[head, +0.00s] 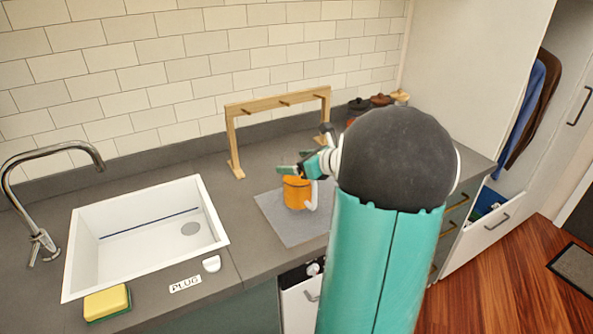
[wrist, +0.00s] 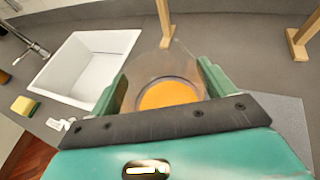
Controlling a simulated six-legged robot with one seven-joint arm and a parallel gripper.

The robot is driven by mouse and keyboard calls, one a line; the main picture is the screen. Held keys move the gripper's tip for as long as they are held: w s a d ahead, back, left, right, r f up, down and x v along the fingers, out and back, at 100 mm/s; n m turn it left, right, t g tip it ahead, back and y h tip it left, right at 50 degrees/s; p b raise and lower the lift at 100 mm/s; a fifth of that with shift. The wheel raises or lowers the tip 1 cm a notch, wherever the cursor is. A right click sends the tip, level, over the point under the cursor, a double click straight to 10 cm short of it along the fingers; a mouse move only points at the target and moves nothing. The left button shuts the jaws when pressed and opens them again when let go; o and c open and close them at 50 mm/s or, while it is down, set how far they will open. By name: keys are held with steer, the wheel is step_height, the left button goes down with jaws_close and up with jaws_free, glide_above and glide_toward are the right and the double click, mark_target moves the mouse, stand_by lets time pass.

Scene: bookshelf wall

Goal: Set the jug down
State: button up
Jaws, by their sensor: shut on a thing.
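The jug (head: 297,193) shows orange in the head view, with a pale handle on its right side. It is upright over the grey mat (head: 275,225); I cannot tell whether its base touches the mat. In the wrist view the jug (wrist: 168,94) has a clear wall with orange inside. My gripper (head: 292,167) is at the jug's upper part, and its green fingers (wrist: 166,82) lie on either side of it, shut on it. My arm hides part of the counter to the right.
A wooden rack with pegs (head: 278,103) stands behind the mat. A white sink (head: 78,250) with a tap (head: 45,240) is at left. Small dark pots (head: 358,106) stand at the back right.

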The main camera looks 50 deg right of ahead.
steer(key=shift+f, duration=1.45)
steer(key=o, duration=2)
steer(key=shift+f, duration=0.1)
steer(key=shift+c, duration=0.2)
steer(key=a+v, duration=0.1)
steer(key=v, duration=1.1)
steer(key=shift+d+r, duration=0.25)
steer(key=shift+d, duration=0.2)
